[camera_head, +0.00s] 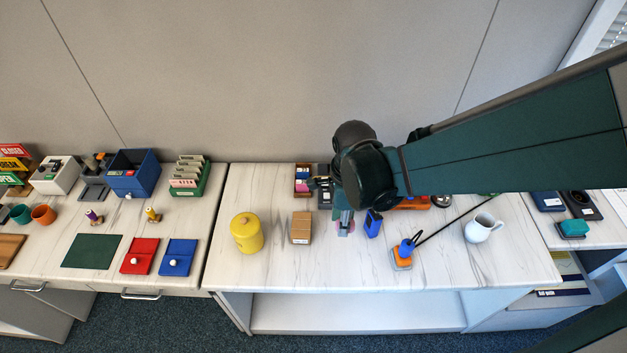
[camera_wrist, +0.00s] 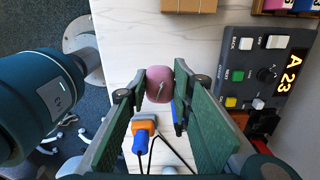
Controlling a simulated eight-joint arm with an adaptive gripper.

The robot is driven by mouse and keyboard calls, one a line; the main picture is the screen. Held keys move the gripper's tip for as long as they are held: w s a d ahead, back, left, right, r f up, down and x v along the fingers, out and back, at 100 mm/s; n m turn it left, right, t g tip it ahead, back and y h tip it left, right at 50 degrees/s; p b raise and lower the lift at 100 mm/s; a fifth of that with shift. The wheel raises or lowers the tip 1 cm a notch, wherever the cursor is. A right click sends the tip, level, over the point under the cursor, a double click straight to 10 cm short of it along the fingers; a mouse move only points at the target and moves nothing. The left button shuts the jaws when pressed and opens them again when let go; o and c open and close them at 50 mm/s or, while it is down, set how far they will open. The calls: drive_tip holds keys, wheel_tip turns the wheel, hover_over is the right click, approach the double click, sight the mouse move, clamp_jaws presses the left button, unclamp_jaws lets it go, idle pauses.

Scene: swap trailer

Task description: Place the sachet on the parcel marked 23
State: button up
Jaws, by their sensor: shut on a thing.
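My gripper (camera_wrist: 160,88) is shut on a small rounded pink item with a pale mark, taken to be the sachet (camera_wrist: 160,82). In the head view my gripper (camera_head: 345,226) hangs over the middle of the right table, and only slivers of the pink sachet (camera_head: 352,226) show beside the fingers. A brown cardboard parcel (camera_head: 301,228) lies just left of my gripper. Its edge also shows at the top of the wrist view (camera_wrist: 186,5). Its marking is too small to read. A dark panel (camera_wrist: 245,72) with buttons shows "A 23" on its display.
A yellow lidded pot (camera_head: 246,233) stands left of the parcel. A small tray of coloured items (camera_head: 302,190) is behind it. A blue item (camera_head: 373,223), an orange-and-blue corded tool (camera_head: 402,257) and a white jug (camera_head: 480,228) are to the right. The front of the table is mostly clear.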

drive_tip(key=w+a+r+p, duration=0.2)
drive_tip(key=a, duration=0.4)
drive_tip(key=w+a+r+p, duration=0.2)
drive_tip(key=w+a+p, duration=0.1)
drive_tip(key=a, duration=0.3)
drive_tip(key=shift+a, duration=0.3)
drive_tip(key=b, duration=0.1)
hover_over(299, 224)
drive_tip(key=shift+f, duration=2.85)
drive_tip(key=shift+f+b, duration=0.4)
drive_tip(key=shift+f, duration=1.7)
drive_tip(key=shift+f, duration=0.15)
